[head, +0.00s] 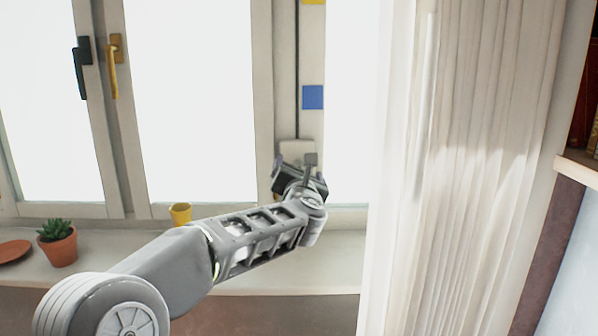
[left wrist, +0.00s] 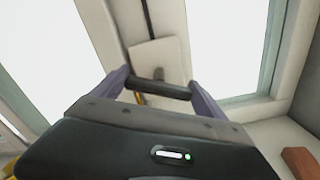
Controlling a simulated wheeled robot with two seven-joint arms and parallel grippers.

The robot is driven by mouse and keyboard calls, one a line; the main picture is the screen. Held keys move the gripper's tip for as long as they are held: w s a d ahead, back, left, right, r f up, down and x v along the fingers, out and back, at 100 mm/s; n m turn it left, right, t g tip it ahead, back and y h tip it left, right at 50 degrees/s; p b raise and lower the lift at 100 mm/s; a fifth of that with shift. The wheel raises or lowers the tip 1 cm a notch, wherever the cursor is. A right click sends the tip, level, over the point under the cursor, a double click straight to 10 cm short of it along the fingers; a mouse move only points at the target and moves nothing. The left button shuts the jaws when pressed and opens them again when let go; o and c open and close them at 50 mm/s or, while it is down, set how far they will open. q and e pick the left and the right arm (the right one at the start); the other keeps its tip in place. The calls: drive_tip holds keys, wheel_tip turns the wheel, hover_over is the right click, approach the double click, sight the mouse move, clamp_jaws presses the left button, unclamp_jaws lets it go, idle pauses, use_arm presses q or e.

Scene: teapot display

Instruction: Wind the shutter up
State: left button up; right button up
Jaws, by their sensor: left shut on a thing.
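A pale winder plate (head: 297,149) sits on the window post, with a thin dark cord or rod (head: 297,80) running up from it. In the left wrist view the plate (left wrist: 158,58) carries a small grey stub. My left gripper (head: 299,171) is in front of the plate. Its purple fingers are shut on a dark cylindrical crank grip (left wrist: 158,88), seen between them in the left wrist view. The crank arm is mostly hidden. The panes show plain white, and I cannot make out the shutter. My right gripper is not in view.
A blue square (head: 313,97) and a yellow square (head: 313,2) mark the post. A yellow cup (head: 180,213), a potted plant (head: 58,245) and a terracotta saucer (head: 12,252) stand on the sill. A white curtain (head: 470,160) hangs at right.

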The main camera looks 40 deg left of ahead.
use_arm(q)
drive_tip(key=shift+m, duration=0.3)
drive_tip(key=m+p, duration=0.1)
drive_tip(key=m, duration=0.4)
drive_tip(key=shift+d+p, duration=0.15)
drive_tip(key=shift+p, duration=0.2)
drive_tip(key=m+p, duration=0.2)
drive_tip(key=m, duration=0.3)
drive_tip(key=shift+w+f+m, duration=0.1)
drive_tip(key=shift+m, duration=0.2)
drive_tip(key=m+p, duration=0.3)
drive_tip(key=m, duration=0.3)
drive_tip(key=shift+f, duration=0.15)
drive_tip(key=m+p, duration=0.2)
drive_tip(key=m, duration=0.1)
drive_tip(key=shift+f+m, duration=0.1)
drive_tip(key=shift+m, duration=0.3)
drive_tip(key=shift+f+m+p, duration=0.1)
drive_tip(key=shift+m+p, duration=0.7)
drive_tip(key=shift+m, duration=0.4)
drive_tip(key=shift+f, duration=0.1)
drive_tip(key=o, duration=1.3)
drive_tip(key=shift+c, duration=0.2)
